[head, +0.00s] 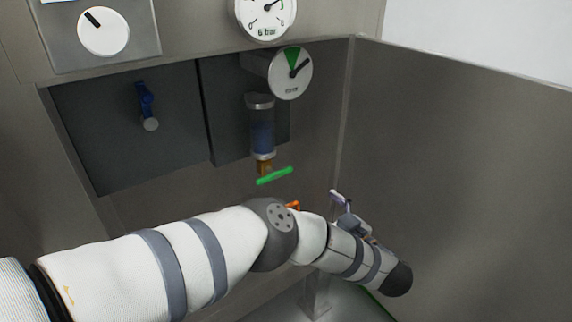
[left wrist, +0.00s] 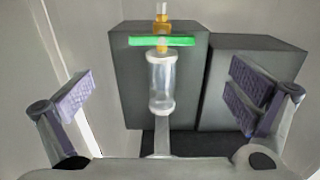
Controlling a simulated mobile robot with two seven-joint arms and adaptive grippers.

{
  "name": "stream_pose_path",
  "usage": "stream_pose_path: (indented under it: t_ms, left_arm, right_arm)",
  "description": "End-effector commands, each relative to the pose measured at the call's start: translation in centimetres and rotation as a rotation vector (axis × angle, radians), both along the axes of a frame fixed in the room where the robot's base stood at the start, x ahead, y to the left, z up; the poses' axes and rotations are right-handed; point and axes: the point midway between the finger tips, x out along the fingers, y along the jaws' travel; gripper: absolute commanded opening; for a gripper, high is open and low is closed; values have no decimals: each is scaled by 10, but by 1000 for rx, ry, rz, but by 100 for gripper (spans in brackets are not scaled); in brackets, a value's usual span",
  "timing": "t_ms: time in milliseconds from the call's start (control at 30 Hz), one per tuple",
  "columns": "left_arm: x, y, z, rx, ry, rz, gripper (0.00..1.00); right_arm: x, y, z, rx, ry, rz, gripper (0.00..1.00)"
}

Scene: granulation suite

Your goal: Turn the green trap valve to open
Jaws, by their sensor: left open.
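The green trap valve handle (head: 275,176) sits on a brass fitting (head: 264,165) under a clear bowl with blue contents (head: 261,133). The handle lies crosswise to the bowl's axis. In the left wrist view the scene is inverted: the green handle (left wrist: 150,41) shows above the clear bowl (left wrist: 161,83). My left gripper (head: 341,204) is open and empty, below and right of the handle in the head view, partly hidden by its own arm. In the left wrist view its purple pads stand apart (left wrist: 161,93), either side of the bowl, with the handle beyond them. My right gripper is not in view.
A gauge with a green sector (head: 291,73) is above the bowl, and a 6 bar gauge (head: 266,14) is higher. A blue lever (head: 146,100) and a white dial (head: 104,31) are to the left. A small orange part (head: 293,205) shows behind my arm. Walls enclose the right side.

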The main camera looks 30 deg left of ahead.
Motion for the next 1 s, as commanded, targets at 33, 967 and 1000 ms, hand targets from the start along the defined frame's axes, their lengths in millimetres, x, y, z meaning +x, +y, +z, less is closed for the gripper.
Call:
stream_pose_path:
  t_ms: [33, 967, 1000]
  left_arm:
    - [-1, 2, -1, 1, 3, 11, 100]
    - [45, 114, 1, 2, -2, 12, 98]
    - [45, 114, 1, 2, -2, 12, 89]
  right_arm:
    - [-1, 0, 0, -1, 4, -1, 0]
    - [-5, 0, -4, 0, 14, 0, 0]
    - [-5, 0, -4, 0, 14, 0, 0]
